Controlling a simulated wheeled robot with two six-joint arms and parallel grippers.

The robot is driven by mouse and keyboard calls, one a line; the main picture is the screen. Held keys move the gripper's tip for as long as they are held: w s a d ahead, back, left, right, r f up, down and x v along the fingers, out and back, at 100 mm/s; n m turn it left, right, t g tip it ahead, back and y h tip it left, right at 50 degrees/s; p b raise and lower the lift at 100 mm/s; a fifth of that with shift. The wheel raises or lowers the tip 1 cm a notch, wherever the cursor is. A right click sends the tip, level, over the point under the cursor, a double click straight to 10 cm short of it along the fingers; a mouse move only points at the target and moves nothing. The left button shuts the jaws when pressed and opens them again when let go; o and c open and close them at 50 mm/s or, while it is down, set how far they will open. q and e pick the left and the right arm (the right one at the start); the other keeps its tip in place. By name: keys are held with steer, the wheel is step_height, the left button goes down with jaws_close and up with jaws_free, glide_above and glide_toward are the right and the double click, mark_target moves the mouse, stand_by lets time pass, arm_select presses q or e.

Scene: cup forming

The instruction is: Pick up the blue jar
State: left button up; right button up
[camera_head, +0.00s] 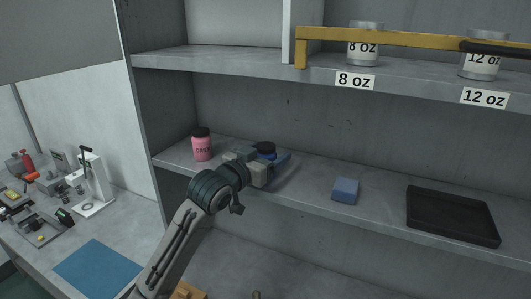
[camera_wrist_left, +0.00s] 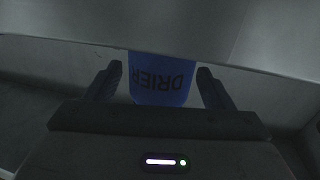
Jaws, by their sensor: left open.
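The blue jar (camera_head: 270,156) with a dark lid stands on the middle shelf and is mostly hidden behind my left gripper (camera_head: 277,163) in the head view. In the left wrist view the blue jar (camera_wrist_left: 162,78) shows upside down with the word DRIER on it. My left gripper (camera_wrist_left: 158,84) is open there, with one finger on each side of the jar and a visible gap at each side. My right gripper is not in view.
A pink jar (camera_head: 202,146) with a dark lid stands left on the same shelf (camera_head: 310,186). A blue block (camera_head: 345,190) and a black tray (camera_head: 452,215) are to the right. The upper shelf (camera_head: 230,58) with a yellow rail (camera_head: 390,39) hangs above.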

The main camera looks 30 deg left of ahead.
arm_select(q)
steer(key=shift+w+d+f, duration=0.15)
steer(key=shift+w+d, duration=0.05)
steer(key=shift+w, duration=0.45)
steer(key=shift+s+a, duration=0.1)
steer(key=shift+c, duration=0.9)
steer(key=c, duration=0.9)
steer(key=shift+r, duration=0.2)
